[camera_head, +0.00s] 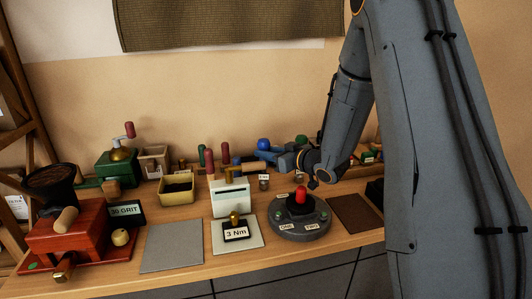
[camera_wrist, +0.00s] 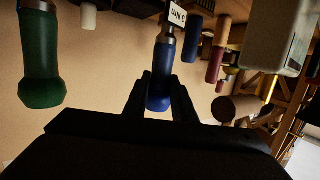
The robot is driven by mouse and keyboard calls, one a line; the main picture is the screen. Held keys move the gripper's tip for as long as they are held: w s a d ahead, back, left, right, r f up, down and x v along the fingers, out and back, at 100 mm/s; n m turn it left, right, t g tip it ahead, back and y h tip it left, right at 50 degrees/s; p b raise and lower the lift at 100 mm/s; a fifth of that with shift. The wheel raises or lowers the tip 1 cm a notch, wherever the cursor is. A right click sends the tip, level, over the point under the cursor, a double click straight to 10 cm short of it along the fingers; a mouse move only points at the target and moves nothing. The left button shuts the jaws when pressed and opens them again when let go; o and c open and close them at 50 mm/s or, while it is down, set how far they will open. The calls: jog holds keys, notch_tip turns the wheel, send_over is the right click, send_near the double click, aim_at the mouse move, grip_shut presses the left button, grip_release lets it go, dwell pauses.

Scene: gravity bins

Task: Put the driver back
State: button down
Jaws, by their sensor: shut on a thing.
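My gripper (camera_wrist: 160,88) is shut on a blue driver (camera_wrist: 163,62), with one dark finger on each side of its rounded handle. A metal collar shows at the handle's other end; the driver's tip is not clearly visible. A white tag reading 3 Nm (camera_wrist: 177,14), turned over in the wrist view, shows close by the collar. I cannot tell whether the driver touches anything there. In the head view my gripper (camera_head: 277,156) is low over the back of the bench, beside a rounded blue handle end (camera_head: 264,144). A box-like station (camera_head: 233,199) has a 3 Nm sign (camera_head: 236,232) in front.
In the wrist view a green handle (camera_wrist: 40,60) is at left, and another blue handle (camera_wrist: 193,40) and a red handle (camera_wrist: 216,52) are close at right. A round base with a red button (camera_head: 300,193) stands in front. A grey mat (camera_head: 171,246) is bare.

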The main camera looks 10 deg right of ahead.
jog(key=shift+f+b, duration=0.3)
jog(key=shift+f, duration=0.15)
dwell(0.3)
jog(key=c, duration=1.4)
grip_release()
jog(key=shift+s, duration=0.1)
jog(key=b+v, duration=0.2)
jog(key=v, duration=0.5)
jog(key=shift+s+d, duration=0.2)
jog(key=shift+s, duration=0.1)
